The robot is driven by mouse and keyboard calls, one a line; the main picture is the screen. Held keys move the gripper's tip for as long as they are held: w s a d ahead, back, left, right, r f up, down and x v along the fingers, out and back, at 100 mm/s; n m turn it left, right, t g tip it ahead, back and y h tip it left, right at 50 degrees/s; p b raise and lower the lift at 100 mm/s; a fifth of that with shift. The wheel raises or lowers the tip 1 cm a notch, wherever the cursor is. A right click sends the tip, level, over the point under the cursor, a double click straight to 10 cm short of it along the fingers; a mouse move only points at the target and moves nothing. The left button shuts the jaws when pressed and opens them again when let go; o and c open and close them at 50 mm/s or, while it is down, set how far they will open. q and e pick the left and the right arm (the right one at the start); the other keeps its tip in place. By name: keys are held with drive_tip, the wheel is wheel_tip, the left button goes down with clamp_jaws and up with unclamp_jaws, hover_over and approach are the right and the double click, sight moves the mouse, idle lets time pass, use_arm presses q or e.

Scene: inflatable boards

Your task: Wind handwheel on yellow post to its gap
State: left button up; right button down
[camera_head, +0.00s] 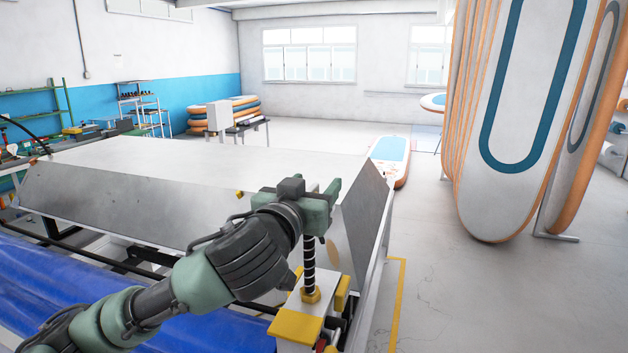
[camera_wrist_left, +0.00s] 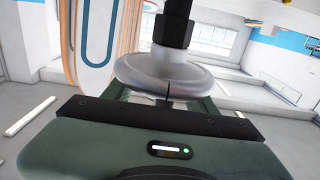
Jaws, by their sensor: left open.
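The yellow post (camera_head: 296,327) stands at the near right corner of the long table, with a pale block on it. A dark threaded screw (camera_head: 309,268) rises from a yellow nut on that block. My left gripper (camera_head: 322,208) is at the top of the screw and is open. In the left wrist view, the grey round handwheel (camera_wrist_left: 150,72) lies right in front of my gripper, with a black shaft (camera_wrist_left: 174,28) at its middle. I cannot tell whether the fingers touch its rim. In the head view my gripper hides the handwheel. My right gripper is out of view.
The long white-topped table (camera_head: 200,158) with grey sloped sides is beside my left arm. A blue sheet (camera_head: 90,300) lies along its near side. Tall boards (camera_head: 510,130) stand at the right. Open floor (camera_head: 450,290) lies right of the post.

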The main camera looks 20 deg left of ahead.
use_arm(q)
drive_tip(key=shift+s, duration=0.1)
clamp_jaws()
drive_tip(key=shift+m+h, duration=0.3)
drive_tip(key=shift+h, duration=0.2)
